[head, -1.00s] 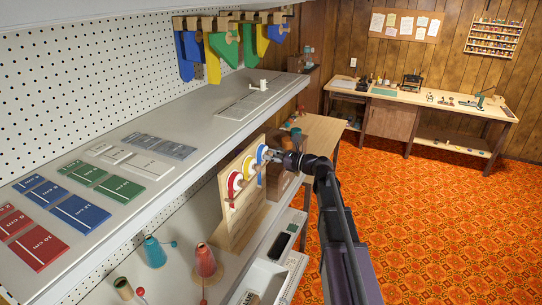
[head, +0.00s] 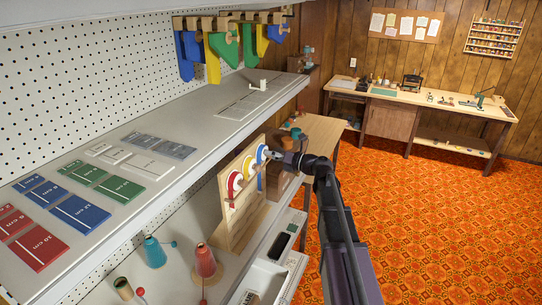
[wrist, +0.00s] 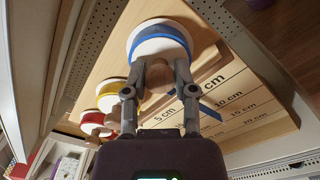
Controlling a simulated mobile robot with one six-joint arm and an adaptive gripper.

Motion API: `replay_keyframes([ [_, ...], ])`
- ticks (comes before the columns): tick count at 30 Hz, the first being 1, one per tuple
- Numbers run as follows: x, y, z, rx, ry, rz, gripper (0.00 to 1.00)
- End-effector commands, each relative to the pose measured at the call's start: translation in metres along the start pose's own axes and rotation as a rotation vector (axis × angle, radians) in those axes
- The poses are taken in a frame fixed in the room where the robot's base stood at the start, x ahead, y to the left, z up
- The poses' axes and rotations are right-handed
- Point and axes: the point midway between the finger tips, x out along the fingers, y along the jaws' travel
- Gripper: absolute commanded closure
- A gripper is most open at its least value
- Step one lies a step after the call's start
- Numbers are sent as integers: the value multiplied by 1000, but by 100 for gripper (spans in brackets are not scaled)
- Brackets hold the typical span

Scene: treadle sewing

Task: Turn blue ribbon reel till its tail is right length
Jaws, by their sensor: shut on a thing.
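The blue ribbon reel (head: 262,152) is the rightmost of three reels on an upright wooden board (head: 236,222). In the wrist view the reel (wrist: 160,30) has a white face and a blue rim. My gripper (wrist: 160,76) is shut on the small knob at the front of this reel; the fingers partly hide the knob. In the head view my gripper (head: 274,156) reaches the reel from the right. The blue tail (wrist: 208,109) hangs below the reel over the printed centimetre marks. Its end is near the marks, but I cannot tell which line it meets.
The yellow reel (head: 249,167) and red reel (head: 235,182) stand close to the left of the blue one. The grey shelf (head: 180,185) with coloured length cards runs above and left. A thread cone (head: 205,262) stands below. The orange floor at the right is clear.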

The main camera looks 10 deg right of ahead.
Motion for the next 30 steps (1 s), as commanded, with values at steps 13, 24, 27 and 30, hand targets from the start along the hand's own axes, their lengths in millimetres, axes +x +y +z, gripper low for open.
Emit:
replay_keyframes([
  [13,0,0,0,400,0,-1,100],
  [24,0,0,0,569,0,0,100],
  [27,0,0,0,582,0,0,100],
  [30,0,0,0,588,0,0,100],
])
